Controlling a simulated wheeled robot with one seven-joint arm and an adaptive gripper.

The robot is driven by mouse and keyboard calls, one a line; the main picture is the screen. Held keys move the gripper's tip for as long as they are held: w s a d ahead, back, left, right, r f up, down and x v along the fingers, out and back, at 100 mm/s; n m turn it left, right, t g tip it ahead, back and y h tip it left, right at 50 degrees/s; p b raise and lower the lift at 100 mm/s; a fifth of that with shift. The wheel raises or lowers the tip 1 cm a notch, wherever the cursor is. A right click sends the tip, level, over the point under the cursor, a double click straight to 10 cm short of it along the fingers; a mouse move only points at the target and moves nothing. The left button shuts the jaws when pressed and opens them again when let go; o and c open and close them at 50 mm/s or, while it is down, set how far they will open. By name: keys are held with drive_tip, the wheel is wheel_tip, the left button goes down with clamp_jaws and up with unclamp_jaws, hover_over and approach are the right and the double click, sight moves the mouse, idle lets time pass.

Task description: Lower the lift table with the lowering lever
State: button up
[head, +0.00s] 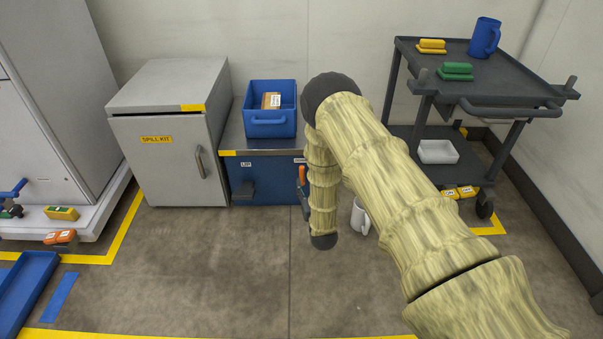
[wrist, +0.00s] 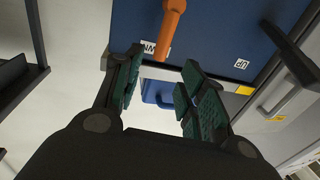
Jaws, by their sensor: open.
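The lift table (head: 270,180) is a low blue cabinet with a grey top against the back wall. The orange lever (head: 302,174) is at the right of its front, partly covered by my arm; it also shows at the top of the wrist view (wrist: 171,25), beside a label ending in "WN". A black lever (head: 245,190) is at the left of the front, near the "UP" label (wrist: 242,64). My gripper (wrist: 163,60) is open and empty. In the wrist view the orange lever's end appears between its fingertips; contact cannot be told. My arm mostly hides the gripper in the head view.
A blue bin (head: 270,128) with a small carton stands on the lift table. A grey spill kit cabinet (head: 165,160) is close on the left. A dark cart (head: 465,80) stands at the right. A white mug (head: 359,217) is on the floor behind my arm. The front floor is mostly clear.

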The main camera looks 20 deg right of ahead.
sight(302, 171)
drive_tip(key=w+b, duration=0.1)
drive_tip(key=w, duration=0.1)
drive_tip(key=w+b, duration=0.1)
drive_tip(key=w, duration=0.2)
drive_tip(key=w+b, duration=0.1)
drive_tip(key=w, duration=0.1)
drive_tip(key=shift+w+d+f, duration=0.15)
drive_tip(key=shift+w+d, duration=0.15)
drive_tip(key=shift+w, duration=0.1)
drive_tip(key=shift+w+d+b, duration=0.1)
drive_tip(key=shift+w+b, duration=0.35)
drive_tip(key=shift+w, duration=0.5)
drive_tip(key=shift+c, duration=0.5)
clamp_jaws()
